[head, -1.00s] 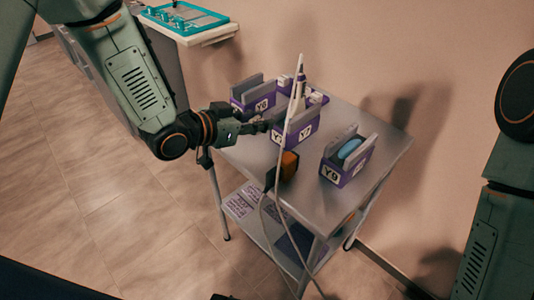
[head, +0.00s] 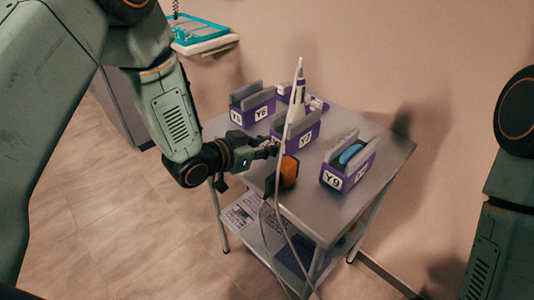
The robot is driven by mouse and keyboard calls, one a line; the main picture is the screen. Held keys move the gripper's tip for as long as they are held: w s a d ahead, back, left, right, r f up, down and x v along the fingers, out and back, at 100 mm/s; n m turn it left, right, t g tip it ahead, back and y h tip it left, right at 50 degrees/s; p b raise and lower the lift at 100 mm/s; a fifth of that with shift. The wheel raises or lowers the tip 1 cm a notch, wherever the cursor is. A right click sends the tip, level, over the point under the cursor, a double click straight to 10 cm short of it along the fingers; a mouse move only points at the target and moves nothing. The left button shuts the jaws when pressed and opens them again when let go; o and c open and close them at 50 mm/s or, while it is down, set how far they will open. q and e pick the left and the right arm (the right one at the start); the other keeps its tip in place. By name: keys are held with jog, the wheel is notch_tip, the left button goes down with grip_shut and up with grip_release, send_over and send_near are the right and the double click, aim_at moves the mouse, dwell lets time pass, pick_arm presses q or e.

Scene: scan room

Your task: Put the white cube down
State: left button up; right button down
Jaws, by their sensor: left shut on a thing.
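My left gripper (head: 270,149) is above the near left part of the metal trolley top (head: 240,170), in front of the purple holder marked Y7 (head: 303,138). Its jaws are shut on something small. A pale patch shows at the fingertips, fitting the white cube, but its outline is too small and covered to make out clearly. I cannot tell whether it touches the trolley top. My right arm (head: 490,230) shows at the right edge, and its gripper is out of view.
An orange-and-black object (head: 288,172) stands close beside my left gripper. A white probe (head: 299,95) stands upright in the Y7 holder, and a pale cable (head: 283,190) hangs in front. Holders Y6 (head: 262,112) and Y9 (head: 333,180) flank it. The right trolley corner is clear.

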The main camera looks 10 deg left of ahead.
pick_arm(q)
notch_tip(320, 180, down, 2)
jog(key=shift+w+f, duration=0.3)
jog(key=shift+f, duration=0.05)
jog(key=shift+s+r, duration=0.2)
jog(key=shift+s, duration=0.05)
jog(key=shift+f+b, duration=0.1)
jog(key=shift+b, duration=0.2)
jog(key=o, duration=0.7)
jog(key=shift+w+f, duration=0.15)
jog(key=shift+w, duration=0.05)
jog(key=shift+c, duration=0.2)
jog(key=shift+o, duration=1.4)
jog(key=shift+s, duration=0.15)
jog(key=shift+r, duration=0.2)
jog(key=shift+s+a+r, duration=0.1)
jog(key=shift+a+r, duration=0.05)
jog(key=shift+a, duration=0.05)
jog(key=p+v, duration=0.3)
jog(key=v, duration=0.8)
jog(key=shift+s+p, duration=0.25)
jog(key=shift+p, duration=0.05)
jog(key=shift+s, duration=0.1)
